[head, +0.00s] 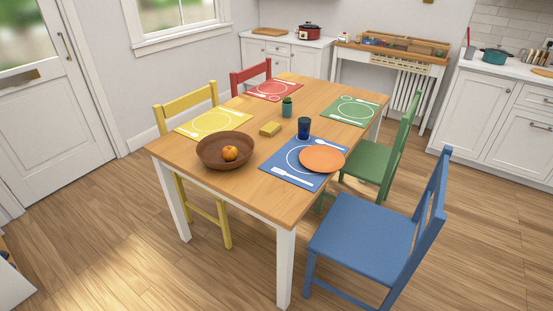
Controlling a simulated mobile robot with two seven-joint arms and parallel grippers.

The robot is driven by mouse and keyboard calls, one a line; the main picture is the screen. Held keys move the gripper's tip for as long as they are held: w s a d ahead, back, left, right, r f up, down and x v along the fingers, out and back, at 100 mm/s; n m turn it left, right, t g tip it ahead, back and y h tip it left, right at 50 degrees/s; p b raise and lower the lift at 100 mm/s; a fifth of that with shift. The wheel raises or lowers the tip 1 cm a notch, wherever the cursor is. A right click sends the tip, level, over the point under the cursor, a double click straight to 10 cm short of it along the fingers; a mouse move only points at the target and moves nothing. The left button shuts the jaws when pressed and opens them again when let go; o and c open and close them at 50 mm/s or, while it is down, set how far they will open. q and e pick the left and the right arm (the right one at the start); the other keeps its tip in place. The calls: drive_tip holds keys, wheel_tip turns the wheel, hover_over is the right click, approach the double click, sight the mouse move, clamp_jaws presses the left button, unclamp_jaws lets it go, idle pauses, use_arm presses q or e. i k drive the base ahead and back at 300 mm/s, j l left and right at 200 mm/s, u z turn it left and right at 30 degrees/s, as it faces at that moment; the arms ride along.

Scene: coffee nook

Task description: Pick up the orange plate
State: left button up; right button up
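The orange plate (322,159) lies on the blue placemat (276,165) near the right edge of the wooden table. It is round and looks flat, and it covers part of the mat's right side. Neither of my grippers shows in the head view.
A blue chair (365,240) and a green chair (370,163) stand along the table's right side. Floor is open at front left.

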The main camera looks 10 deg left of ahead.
sight(321, 158)
drive_tip(key=i+l+u, duration=0.15)
drive_tip(key=u, duration=0.2)
drive_tip(key=i+l+u, duration=0.1)
drive_tip(key=l+u, duration=0.65)
